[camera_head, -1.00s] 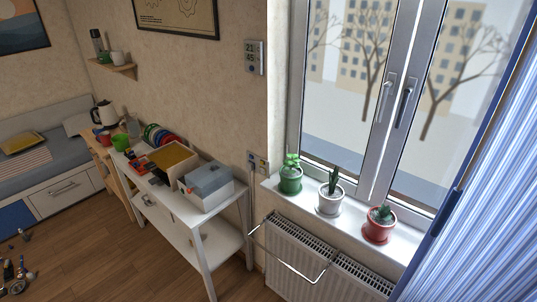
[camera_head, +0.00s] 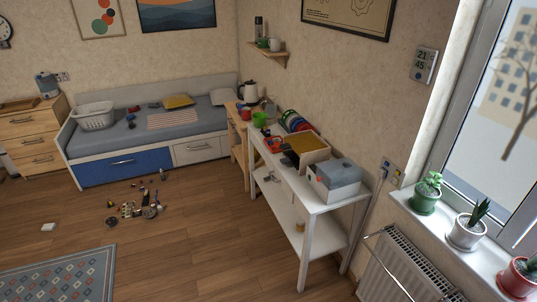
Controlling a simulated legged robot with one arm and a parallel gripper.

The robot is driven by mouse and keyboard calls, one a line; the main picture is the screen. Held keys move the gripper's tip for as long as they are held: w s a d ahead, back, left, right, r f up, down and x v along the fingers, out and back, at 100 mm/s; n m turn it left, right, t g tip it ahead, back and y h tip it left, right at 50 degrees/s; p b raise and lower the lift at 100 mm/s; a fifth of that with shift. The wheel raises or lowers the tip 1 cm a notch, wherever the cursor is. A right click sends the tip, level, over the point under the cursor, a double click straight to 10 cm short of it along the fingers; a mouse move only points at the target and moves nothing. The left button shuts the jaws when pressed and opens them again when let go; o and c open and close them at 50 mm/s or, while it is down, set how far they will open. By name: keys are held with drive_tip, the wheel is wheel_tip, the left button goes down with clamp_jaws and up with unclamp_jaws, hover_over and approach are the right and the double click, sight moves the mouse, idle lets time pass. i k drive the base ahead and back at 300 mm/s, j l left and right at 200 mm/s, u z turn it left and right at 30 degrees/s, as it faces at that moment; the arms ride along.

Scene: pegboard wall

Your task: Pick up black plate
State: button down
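I cannot clearly pick out a black plate. A row of coloured round items (camera_head: 296,121), with green, red and blue edges, stands on the white table (camera_head: 318,208) along the wall, and they may be plates. Several small things lie on the wooden floor, among them a dark round item (camera_head: 149,212) too small to identify. My gripper is not in view.
The white table also holds an open box (camera_head: 316,155) and a grey-lidded box (camera_head: 338,180). A bed (camera_head: 93,151) stands at the back, a wooden dresser (camera_head: 28,145) at the left. A rug (camera_head: 62,278) lies in front. Floor between rug and table is mostly clear.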

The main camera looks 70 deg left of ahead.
sight(291, 156)
drive_tip(key=u, duration=2.15)
drive_tip(key=z, duration=4.05)
drive_tip(key=u, duration=4.05)
